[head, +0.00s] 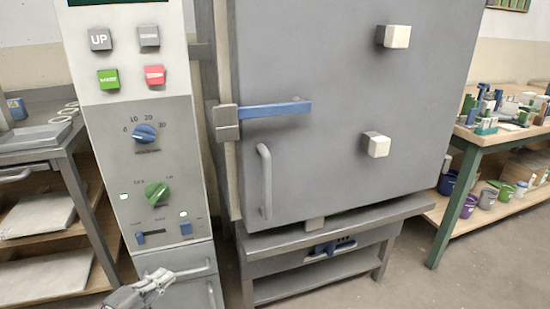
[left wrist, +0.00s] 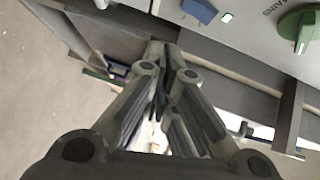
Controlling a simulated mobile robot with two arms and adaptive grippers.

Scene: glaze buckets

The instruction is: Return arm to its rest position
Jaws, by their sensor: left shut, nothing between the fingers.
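My left gripper (head: 160,277) shows at the bottom of the head view, in front of the lower part of the control panel (head: 150,215). It is shut and empty. In the left wrist view its closed fingers (left wrist: 172,60) point toward the panel's lower edge, with a blue switch (left wrist: 200,10) and a green knob (left wrist: 300,25) beyond them. I cannot tell from these views how far the fingertips are from the cabinet. My right gripper is in neither view.
A grey kiln (head: 340,100) with a shut door and a blue latch handle (head: 275,109) stands right of the panel on a grey stand (head: 340,232). A metal rack (head: 70,160) is at the left. A table with buckets below (head: 468,206) is at the right. Floor is bare before it.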

